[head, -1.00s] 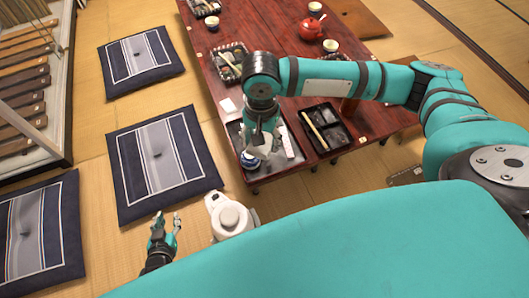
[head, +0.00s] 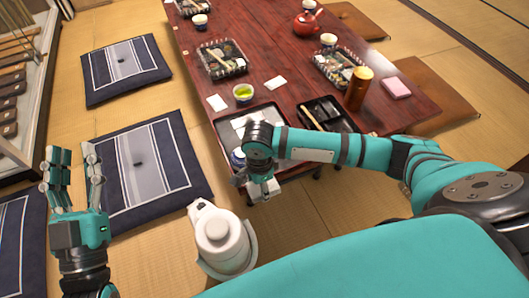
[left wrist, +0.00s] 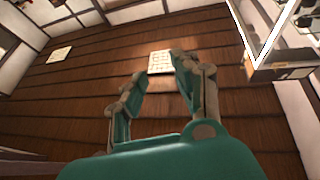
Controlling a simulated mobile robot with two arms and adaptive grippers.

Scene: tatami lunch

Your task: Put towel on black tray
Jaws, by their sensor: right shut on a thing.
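A dark tray (head: 272,108) lies at the near left corner of the low table. A folded white cloth, perhaps a towel, and a blue-and-white cup (head: 238,158) are on it, partly behind my right arm. A black tray with compartments (head: 345,122) lies to its right, with a light stick across it. My right gripper (head: 262,190) points down just off the table's near edge. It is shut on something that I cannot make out. My left gripper (head: 72,172) is open and empty, fingers up, over the cushions; its open fingers also show in the left wrist view (left wrist: 155,85).
The table (head: 285,70) also bears a green tea cup (head: 243,93), a brown canister (head: 358,88), a pink block (head: 396,87), a red teapot (head: 306,22) and food trays. A white pot (head: 222,238) stands in front of the table. Cushions (head: 150,170) lie left.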

